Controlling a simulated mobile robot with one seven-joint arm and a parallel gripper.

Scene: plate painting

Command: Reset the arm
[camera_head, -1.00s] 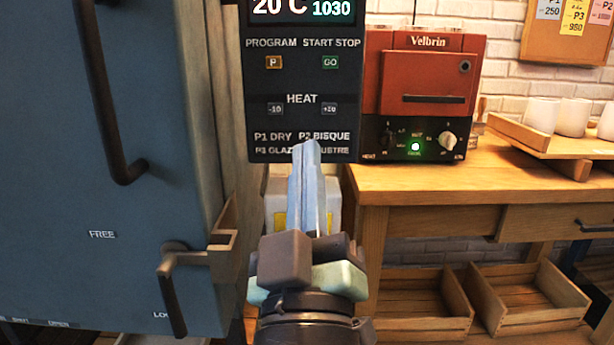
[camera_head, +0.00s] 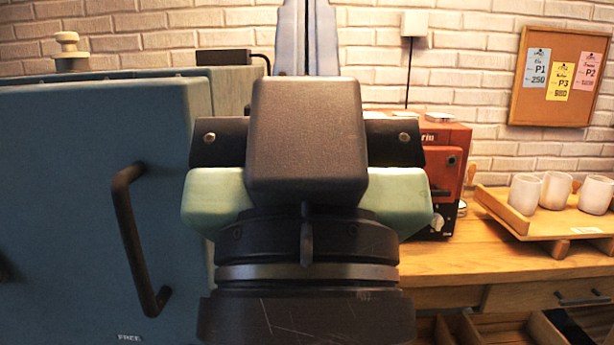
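My gripper (camera_head: 307,22) is raised close in front of the camera, its fingers pointing up. The two pale grey fingers stand side by side with at most a narrow gap, and their tips are cut off by the top edge. Nothing is seen between them. The gripper's dark body and wrist cover the middle of the view and hide the kiln's control panel.
The blue kiln (camera_head: 80,180) with a dark door handle (camera_head: 135,240) stands close on the left. A red machine (camera_head: 445,165) sits on the wooden bench (camera_head: 460,260). A wooden rack (camera_head: 500,208) with white cups (camera_head: 557,190) is at right. A notice board (camera_head: 530,105) hangs behind.

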